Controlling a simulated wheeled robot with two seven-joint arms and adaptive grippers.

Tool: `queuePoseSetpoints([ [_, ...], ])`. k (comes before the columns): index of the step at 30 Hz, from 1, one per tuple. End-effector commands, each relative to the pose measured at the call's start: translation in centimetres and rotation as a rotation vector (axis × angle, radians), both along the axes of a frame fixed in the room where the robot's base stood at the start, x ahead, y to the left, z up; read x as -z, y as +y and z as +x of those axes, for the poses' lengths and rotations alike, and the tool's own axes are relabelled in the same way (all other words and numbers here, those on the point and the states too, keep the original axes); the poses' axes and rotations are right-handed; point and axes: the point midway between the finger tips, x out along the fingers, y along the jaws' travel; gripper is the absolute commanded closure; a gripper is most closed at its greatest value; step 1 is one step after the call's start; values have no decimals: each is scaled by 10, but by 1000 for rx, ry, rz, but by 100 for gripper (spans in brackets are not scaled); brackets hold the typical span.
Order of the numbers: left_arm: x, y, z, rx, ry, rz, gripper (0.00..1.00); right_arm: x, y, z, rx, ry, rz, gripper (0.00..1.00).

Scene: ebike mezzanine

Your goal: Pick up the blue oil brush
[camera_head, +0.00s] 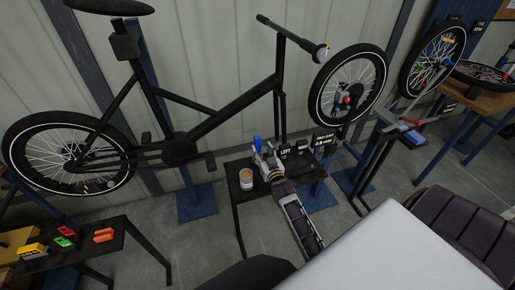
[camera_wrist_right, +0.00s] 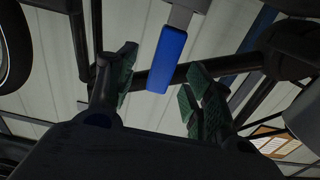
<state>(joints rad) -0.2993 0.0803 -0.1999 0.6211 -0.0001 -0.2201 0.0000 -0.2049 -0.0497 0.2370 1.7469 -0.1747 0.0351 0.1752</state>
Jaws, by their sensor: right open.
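The blue oil brush (camera_head: 257,144) stands upright at the small dark table in the middle of the head view. In the right wrist view its blue handle (camera_wrist_right: 167,60) joins a grey part at the top edge. My right gripper (camera_head: 266,162) reaches over the table beside the brush. In the wrist view the right gripper (camera_wrist_right: 158,80) is open, with green-padded fingers apart and the blue handle showing between or beyond them. Contact with it cannot be told. My left gripper is not in view.
A tin (camera_head: 246,179) stands on the dark table (camera_head: 233,188) left of my gripper. Small dark label signs (camera_head: 285,151) stand to the right. A black bike frame (camera_head: 215,125) hangs behind. A lower-left table holds a green item (camera_head: 65,231) and orange item (camera_head: 104,235).

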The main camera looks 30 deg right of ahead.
Motion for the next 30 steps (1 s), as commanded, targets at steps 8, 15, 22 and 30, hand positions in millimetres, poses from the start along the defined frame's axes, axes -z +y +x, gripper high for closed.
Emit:
queuePoseSetpoints([
  [8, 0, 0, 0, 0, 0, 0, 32, 0, 0, 0, 0, 0, 0, 48],
  [15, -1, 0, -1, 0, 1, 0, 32, 0, -1, 7, 0, -1, 0, 48],
  [22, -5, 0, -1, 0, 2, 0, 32, -2, -2, 24, 0, -1, 0, 48],
  [30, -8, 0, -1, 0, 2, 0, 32, -1, -6, 44, 0, -1, 0, 48],
])
